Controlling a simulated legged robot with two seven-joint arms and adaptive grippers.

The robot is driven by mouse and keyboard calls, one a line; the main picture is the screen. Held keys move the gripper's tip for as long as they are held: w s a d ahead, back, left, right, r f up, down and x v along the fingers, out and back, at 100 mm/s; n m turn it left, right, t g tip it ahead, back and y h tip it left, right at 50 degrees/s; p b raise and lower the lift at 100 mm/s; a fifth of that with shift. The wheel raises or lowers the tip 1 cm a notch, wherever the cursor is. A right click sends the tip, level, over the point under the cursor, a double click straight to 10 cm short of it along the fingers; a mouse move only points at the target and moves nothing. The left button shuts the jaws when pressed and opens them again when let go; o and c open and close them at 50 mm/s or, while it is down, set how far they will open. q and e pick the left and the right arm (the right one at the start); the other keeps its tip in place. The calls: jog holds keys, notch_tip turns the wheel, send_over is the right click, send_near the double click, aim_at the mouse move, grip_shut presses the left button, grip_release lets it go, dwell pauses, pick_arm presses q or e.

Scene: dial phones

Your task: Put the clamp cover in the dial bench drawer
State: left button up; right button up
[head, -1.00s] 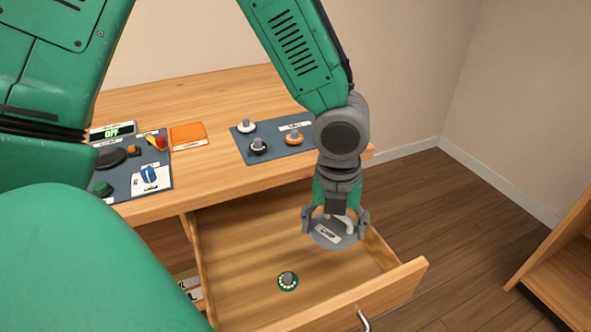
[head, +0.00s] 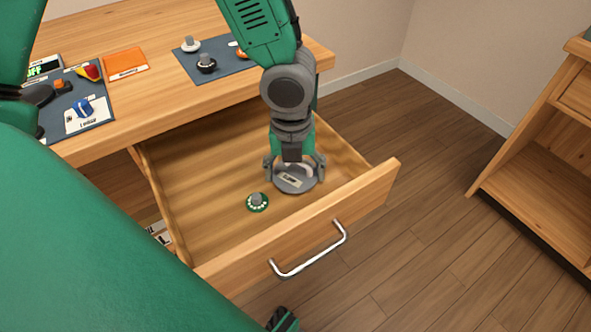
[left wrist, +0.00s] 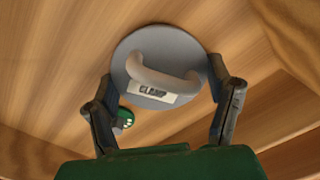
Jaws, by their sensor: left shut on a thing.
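The clamp cover (head: 296,183) is a grey disc with a curved pale handle and a label reading CLAMP. It also shows in the left wrist view (left wrist: 150,70). My left gripper (head: 294,168) points down into the open drawer (head: 205,165) and is shut on the cover, with a finger at each side of its rim. The cover is inside the drawer walls, low over the floor; whether it touches the floor I cannot tell.
A green dial (head: 257,202) lies on the drawer floor just left of the cover. The wooden bench (head: 165,108) carries a control panel (head: 85,115), an orange mat (head: 126,62) and a dark mat (head: 222,63) with knobs. A wooden shelf (head: 540,165) stands at right.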

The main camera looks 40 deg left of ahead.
aim_at(293, 175)
pick_arm(q)
jog(key=o, duration=1.2)
jog(key=shift+a+f, duration=0.1)
jog(key=shift+a, duration=0.05)
jog(key=shift+c, duration=0.2)
jog(key=shift+d, duration=0.2)
notch_tip(293, 175, up, 12)
jog(key=p, duration=0.5)
jog(key=shift+a+p, duration=0.2)
jog(key=shift+p, duration=0.2)
jog(key=shift+s, duration=0.15)
